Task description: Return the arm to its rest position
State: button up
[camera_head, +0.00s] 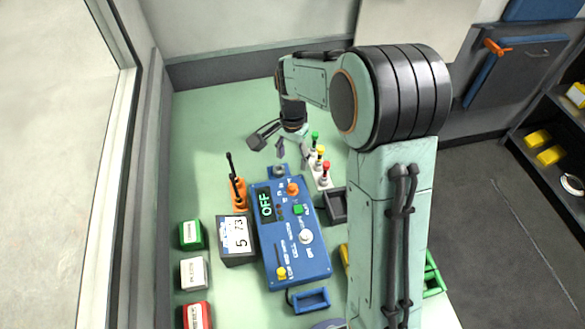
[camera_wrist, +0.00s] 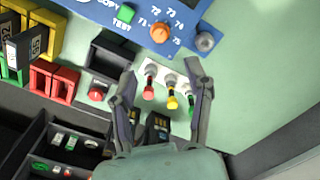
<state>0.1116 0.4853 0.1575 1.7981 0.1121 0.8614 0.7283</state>
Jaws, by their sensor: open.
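My gripper (camera_head: 293,154) is over the far part of the green table, near the far end of the blue console. In the wrist view my gripper (camera_wrist: 163,82) has its two fingers spread wide, with nothing held between them. A white strip (camera_wrist: 168,72) with red, yellow and green-topped pegs shows beyond the fingers, apart from them as far as I can tell. My arm (camera_head: 390,220) folds over the table's right side and hides part of it.
The blue console (camera_head: 315,255) reads OFF. Left of it are an orange stand with a black stick (camera_head: 239,190), a dark box with a numbered card (camera_head: 237,238), and green (camera_head: 191,235), white (camera_head: 194,273) and red boxes (camera_head: 197,316). The far-left tabletop is clear.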

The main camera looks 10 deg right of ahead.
jog(key=shift+r, duration=0.55)
jog(key=s+r+n+t, duration=0.1)
jog(key=s+r+t, duration=0.35)
jog(key=r, duration=0.75)
jog(key=s+a+f+n+g, duration=0.1)
jog(key=s+n, duration=0.3)
jog(key=s, duration=0.6)
jog(key=s+f+n+g, duration=0.3)
jog(key=s+n, duration=0.2)
jog(key=s, duration=0.6)
jog(key=shift+s+a+f+g+y, duration=0.2)
jog(key=shift+a+g+y, duration=0.15)
jog(key=shift+a+y, duration=0.05)
